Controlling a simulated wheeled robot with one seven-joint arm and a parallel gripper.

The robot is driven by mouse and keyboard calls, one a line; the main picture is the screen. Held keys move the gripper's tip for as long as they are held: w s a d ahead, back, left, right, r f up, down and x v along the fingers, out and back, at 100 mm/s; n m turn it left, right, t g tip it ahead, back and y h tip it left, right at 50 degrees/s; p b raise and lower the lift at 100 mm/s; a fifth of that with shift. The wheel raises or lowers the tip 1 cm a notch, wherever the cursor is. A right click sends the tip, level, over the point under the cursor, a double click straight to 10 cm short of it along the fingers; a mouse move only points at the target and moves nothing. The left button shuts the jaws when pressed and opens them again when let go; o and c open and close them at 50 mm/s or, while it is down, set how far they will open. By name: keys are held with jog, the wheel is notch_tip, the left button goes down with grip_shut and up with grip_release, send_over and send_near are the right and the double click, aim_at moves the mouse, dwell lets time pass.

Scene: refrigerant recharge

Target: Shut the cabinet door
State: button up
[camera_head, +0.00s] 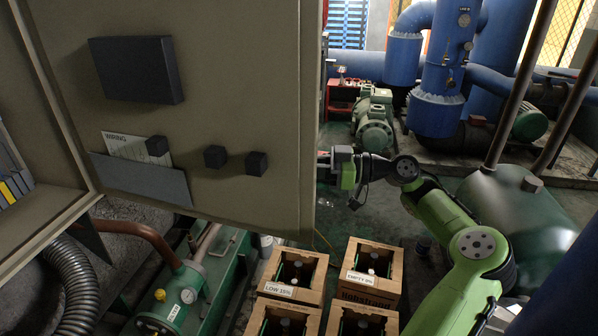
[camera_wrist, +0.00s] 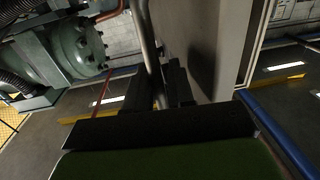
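The cabinet door (camera_head: 250,90) stands open in the head view, its beige inner face toward me. The open cabinet (camera_head: 50,225) is at the left edge. My gripper (camera_head: 325,166) is at the door's right edge, its fingertips partly hidden behind the door. In the wrist view, the door's outer face (camera_wrist: 205,40) is to the right, with a metal bar handle (camera_wrist: 148,45) along it. The dark fingers of my gripper (camera_wrist: 159,92) lie close on both sides of the handle and appear shut on it.
Wooden crates (camera_head: 372,272) with bottles stand on the floor below the door. Green pipework (camera_head: 190,285) and a ribbed hose (camera_head: 75,285) lie below the cabinet. A green tank (camera_head: 525,225) stands at right; blue pipes (camera_head: 437,100) are behind.

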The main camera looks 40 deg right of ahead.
jog(key=shift+w+a, duration=0.4)
jog(key=shift+w, duration=0.1)
grip_shut()
jog(key=shift+s, duration=0.1)
